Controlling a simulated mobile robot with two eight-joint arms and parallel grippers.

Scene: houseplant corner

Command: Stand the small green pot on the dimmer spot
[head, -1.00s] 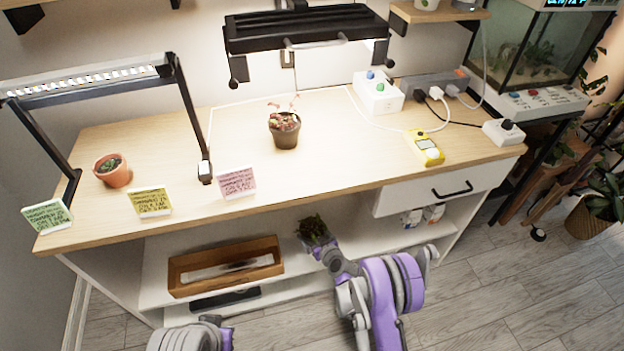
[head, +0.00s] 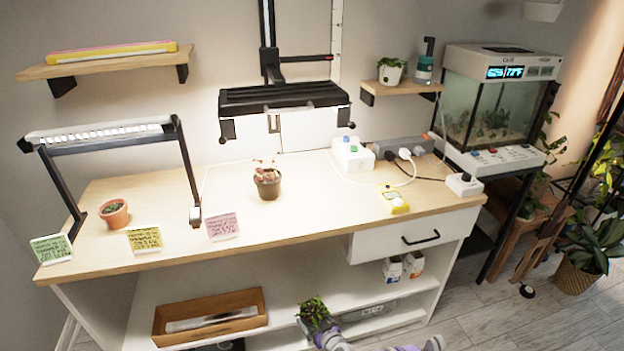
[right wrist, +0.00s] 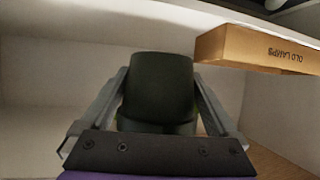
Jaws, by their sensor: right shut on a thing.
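The small green pot (right wrist: 162,88) is dark and sits between the two fingers of my right gripper (right wrist: 165,105), which is shut on it. In the head view its leafy plant (head: 314,312) shows at the bottom edge, in front of the lower shelf. The pot itself is mostly hidden there. A brown pot with a reddish plant (head: 267,184) stands under the dark middle lamp (head: 283,97). A terracotta pot (head: 114,213) stands by the white-lit left lamp (head: 100,133). My left gripper is out of view.
Green (head: 52,249), yellow (head: 145,240) and pink (head: 222,226) cards stand along the bench's front edge. A yellow meter (head: 394,199) and a power strip (head: 404,148) are at right.

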